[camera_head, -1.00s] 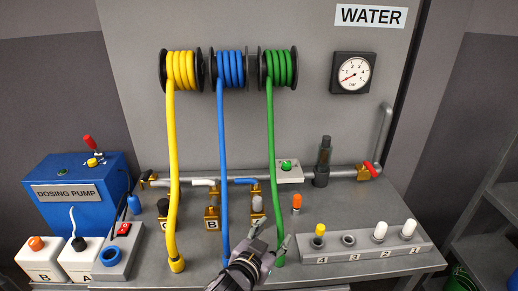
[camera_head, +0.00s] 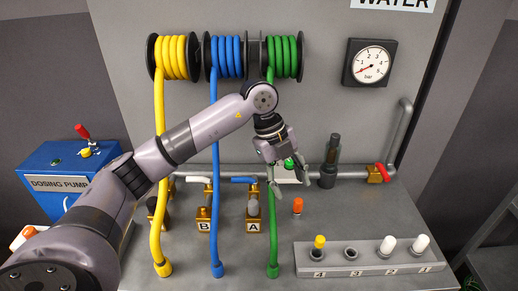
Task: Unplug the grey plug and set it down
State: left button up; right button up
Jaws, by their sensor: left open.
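The grey plug (camera_head: 253,208) stands upright in the brass outlet labelled A (camera_head: 253,226), between the blue and green hoses. My left gripper (camera_head: 290,188) hangs above the bench to the right of the grey plug and green hose, fingers pointing down. Its fingers are apart with nothing between them, and it does not appear to touch the plug. My left arm crosses the view and covers part of the area around outlet C. My right gripper is not in view.
An orange plug (camera_head: 297,206) stands on the bench right of A. A grey socket block (camera_head: 380,268) at front right holds a yellow plug at 4 and white plugs at 2 and 1; socket 3 (camera_head: 351,253) is empty. Yellow, blue and green hoses (camera_head: 272,150) hang down to the bench.

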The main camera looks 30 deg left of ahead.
aim_at(253, 203)
pick_arm(q)
jog(key=a+r+n+y, duration=0.2)
jog(key=a+n+y, duration=0.15)
jog(key=a, duration=0.75)
jog(key=shift+g+y, duration=0.35)
jog(key=shift+g, duration=0.05)
jog(key=f+p, duration=0.1)
jog(key=f, duration=0.4)
jog(key=f+p, duration=0.1)
jog(key=f, duration=0.4)
jog(key=f+p, duration=0.1)
jog(key=f, duration=0.5)
jog(key=shift+d+f, duration=0.1)
jog(key=shift+d, duration=0.15)
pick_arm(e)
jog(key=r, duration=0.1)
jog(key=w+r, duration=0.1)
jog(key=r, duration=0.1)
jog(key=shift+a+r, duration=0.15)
pick_arm(q)
jog(key=shift+c, duration=0.6)
grip_shut()
